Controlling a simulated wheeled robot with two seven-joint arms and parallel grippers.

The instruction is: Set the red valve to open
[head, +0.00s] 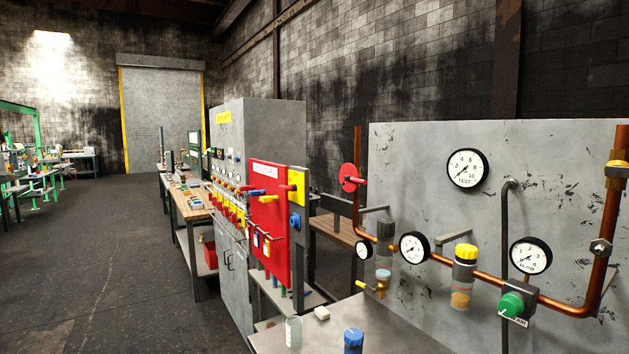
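The red valve (347,177) is on the vertical copper pipe (357,145) at the left edge of the grey panel (420,165). It shows a round red disc with a small red handle sticking out to the right, roughly level. Its open or closed marking is too small to read. Neither of my grippers is in the head view, and nothing touches the valve.
Several white gauges (467,168), a green knob (511,304) and a yellow-capped filter (464,270) are mounted along the panel. A bench (390,335) below holds a clear beaker (293,332) and a blue-topped item (353,340). The left floor is open.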

